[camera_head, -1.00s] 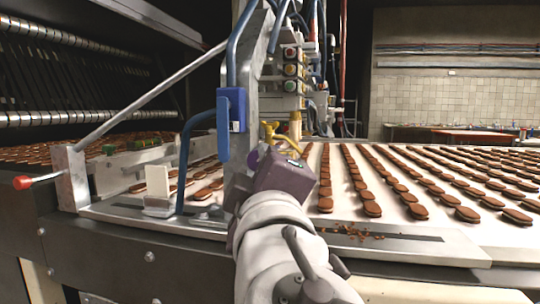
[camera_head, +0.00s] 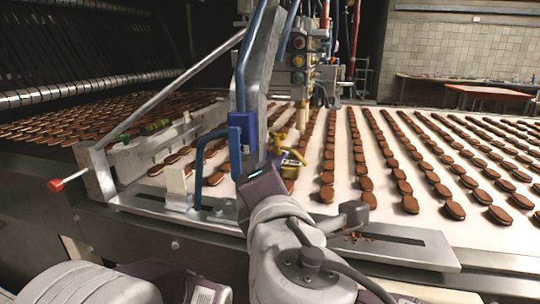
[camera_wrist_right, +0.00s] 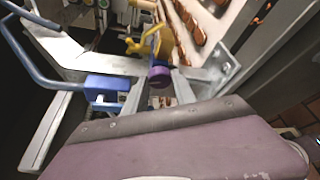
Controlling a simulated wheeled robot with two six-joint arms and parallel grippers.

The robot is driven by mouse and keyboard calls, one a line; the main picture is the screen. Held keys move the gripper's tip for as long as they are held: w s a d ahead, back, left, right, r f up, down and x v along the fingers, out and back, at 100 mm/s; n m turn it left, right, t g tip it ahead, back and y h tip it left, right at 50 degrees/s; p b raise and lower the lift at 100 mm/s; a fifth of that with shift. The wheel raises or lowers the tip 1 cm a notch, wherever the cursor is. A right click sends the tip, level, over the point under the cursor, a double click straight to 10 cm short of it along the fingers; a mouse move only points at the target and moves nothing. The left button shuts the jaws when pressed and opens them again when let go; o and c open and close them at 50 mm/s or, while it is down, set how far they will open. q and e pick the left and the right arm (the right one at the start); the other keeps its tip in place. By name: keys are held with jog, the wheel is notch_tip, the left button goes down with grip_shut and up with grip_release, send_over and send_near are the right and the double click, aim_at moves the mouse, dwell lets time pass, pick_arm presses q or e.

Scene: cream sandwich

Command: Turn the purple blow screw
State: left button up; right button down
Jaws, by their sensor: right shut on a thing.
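The purple blow screw (camera_wrist_right: 159,75) shows in the right wrist view as a small purple knob between the tips of my right gripper (camera_wrist_right: 160,84). The right gripper is shut on it, beside the blue block and below the yellow fitting. In the head view my right wrist hides the screw and the fingertips, next to the upright metal post. Part of my left arm shows at the bottom left of the head view, but its gripper fingers are out of view.
A blue block (camera_head: 243,133) and bent blue bar are on the metal post (camera_head: 258,70). A yellow fitting (camera_head: 290,160) is just right of it. Rows of brown biscuits cover the white belt (camera_head: 440,222). A red-tipped lever (camera_head: 57,185) sticks out left.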

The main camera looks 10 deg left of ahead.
jog(key=shift+a+r+n+g+h+p, duration=0.1)
jog(key=shift+n+g+h+p, duration=0.3)
jog(key=shift+n+p, duration=1)
jog(key=shift+a+n+g+h+p, duration=0.15)
jog(key=shift+n+h+p, duration=0.4)
jog(key=shift+p, duration=1.75)
jog(key=shift+d, duration=0.1)
jog(key=c, duration=1)
grip_release()
jog(key=p+v, duration=0.1)
jog(key=v, duration=0.8)
jog(key=shift+p, duration=0.35)
